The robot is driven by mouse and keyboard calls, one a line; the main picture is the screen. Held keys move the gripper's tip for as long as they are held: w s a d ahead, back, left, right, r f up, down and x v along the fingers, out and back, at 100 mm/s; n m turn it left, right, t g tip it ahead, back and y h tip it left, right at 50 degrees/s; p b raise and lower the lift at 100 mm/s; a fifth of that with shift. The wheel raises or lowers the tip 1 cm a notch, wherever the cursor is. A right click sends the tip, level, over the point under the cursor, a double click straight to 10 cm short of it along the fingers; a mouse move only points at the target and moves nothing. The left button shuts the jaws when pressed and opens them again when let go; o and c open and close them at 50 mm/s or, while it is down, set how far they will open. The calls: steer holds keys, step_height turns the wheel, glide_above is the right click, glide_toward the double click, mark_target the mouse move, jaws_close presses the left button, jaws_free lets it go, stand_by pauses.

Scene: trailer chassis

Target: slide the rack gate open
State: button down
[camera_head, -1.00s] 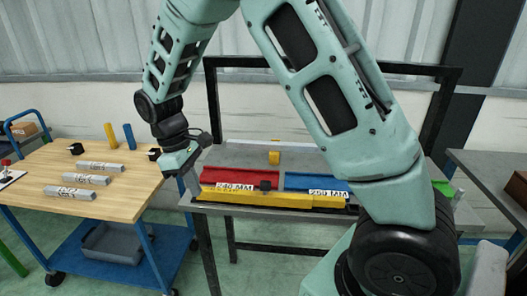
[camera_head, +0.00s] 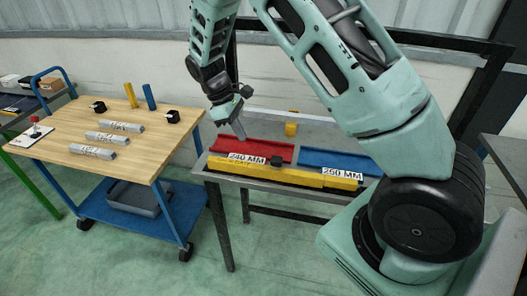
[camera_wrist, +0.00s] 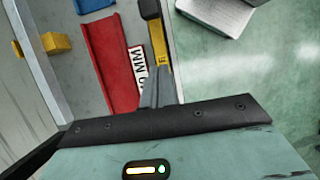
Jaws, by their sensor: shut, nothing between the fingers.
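The rack gate is a long yellow bar (camera_head: 300,176) along the front of the rack, with a black handle block (camera_head: 277,160) and labels "240 MM" and "260 MM". Behind it lie a red channel (camera_head: 262,149) and a blue channel (camera_head: 335,161). My gripper (camera_head: 241,134) is shut and empty, pointing down over the left part of the red channel, apart from the handle. In the wrist view my fingers (camera_wrist: 160,86) overlap the near end of the yellow bar (camera_wrist: 158,45); the handle (camera_wrist: 149,8) shows at the top edge. Whether they touch the bar is unclear.
A wooden-topped blue cart (camera_head: 75,150) with several grey bars is at the left. A dark frame rises behind the rack. Floor between cart and rack is clear.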

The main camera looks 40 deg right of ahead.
steer(key=p+x, duration=0.2)
steer(key=x, duration=0.5)
steer(key=shift+s+p, duration=0.15)
steer(key=shift+p, duration=0.2)
steer(key=s+d+p, duration=0.2)
steer(key=shift+s+f, duration=0.1)
steer(key=shift+s, duration=0.2)
steer(key=shift+s+d+f, duration=0.2)
steer(key=shift+s, duration=0.1)
glide_above(297, 174)
steer(key=shift+b, duration=0.35)
